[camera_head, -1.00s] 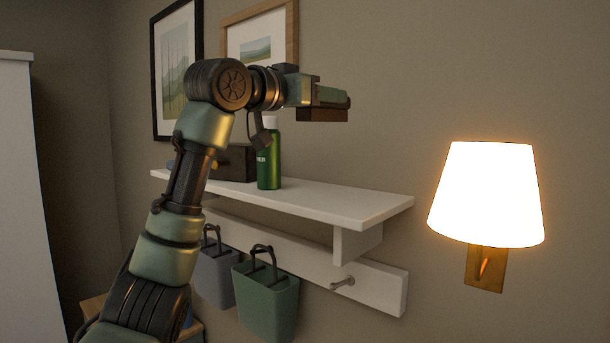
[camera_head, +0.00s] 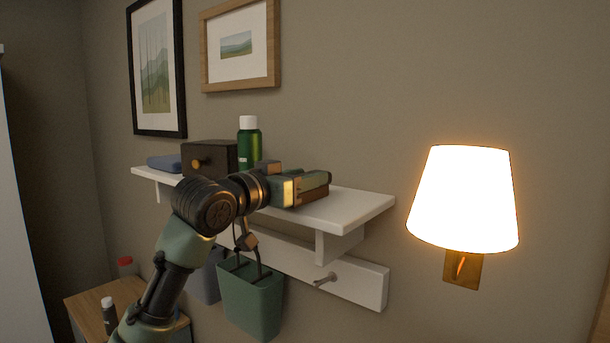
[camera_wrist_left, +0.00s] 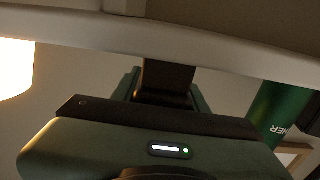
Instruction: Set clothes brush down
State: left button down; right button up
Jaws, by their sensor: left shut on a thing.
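My left gripper (camera_head: 312,185) is at the front of the white wall shelf (camera_head: 352,205), towards its right part. It is shut on the clothes brush (camera_head: 316,194), a dark brown block showing just under the fingers. In the left wrist view the dark brush (camera_wrist_left: 168,76) sits between the green fingers, close to the pale shelf (camera_wrist_left: 200,48). I cannot tell whether the brush touches the shelf top. Much of the brush is hidden by the fingers. My right gripper is not in view.
A green bottle with a white cap (camera_head: 249,143), a dark box with a knob (camera_head: 215,157) and a folded blue cloth (camera_head: 164,163) stand left on the shelf. The shelf's right end is clear. Below hangs a green bin (camera_head: 252,302); a lit lamp (camera_head: 465,198) is at right.

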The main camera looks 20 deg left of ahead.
pick_arm(q)
jog(key=shift+f, duration=0.1)
jog(key=c, duration=0.8)
grip_release()
jog(key=shift+o, duration=0.2)
jog(key=shift+s, duration=0.2)
jog(key=b+v, duration=0.6)
jog(key=v, duration=0.5)
jog(key=shift+s+b, duration=0.35)
jog(key=shift+a, duration=0.1)
